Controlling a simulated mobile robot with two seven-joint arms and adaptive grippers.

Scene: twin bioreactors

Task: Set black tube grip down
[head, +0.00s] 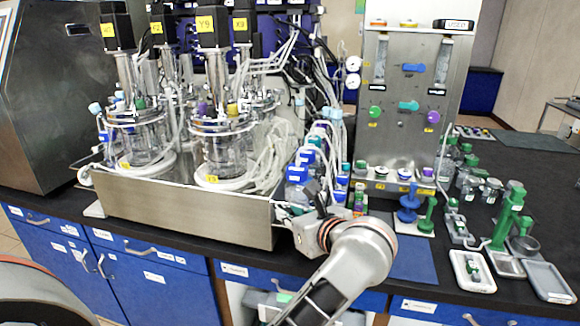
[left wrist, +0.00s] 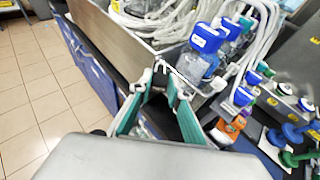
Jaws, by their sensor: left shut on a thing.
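My left gripper (head: 312,202) reaches over the bench's front edge, just right of the steel bioreactor tray. In the left wrist view the left gripper (left wrist: 160,80) has its teal fingers drawn together at the tips beside the tray's corner. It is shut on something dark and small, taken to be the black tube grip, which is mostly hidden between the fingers. I cannot make out its shape or whether it touches the bench. My right gripper is not in view.
The steel tray (head: 185,212) with the glass bioreactors (head: 222,150) stands left. Blue-capped bottles (head: 298,172) and pale tubes crowd close behind the gripper. A blue mat (head: 413,258), green stand (head: 505,222) and white trays (head: 472,271) lie right. Blue drawers (head: 150,255) are below.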

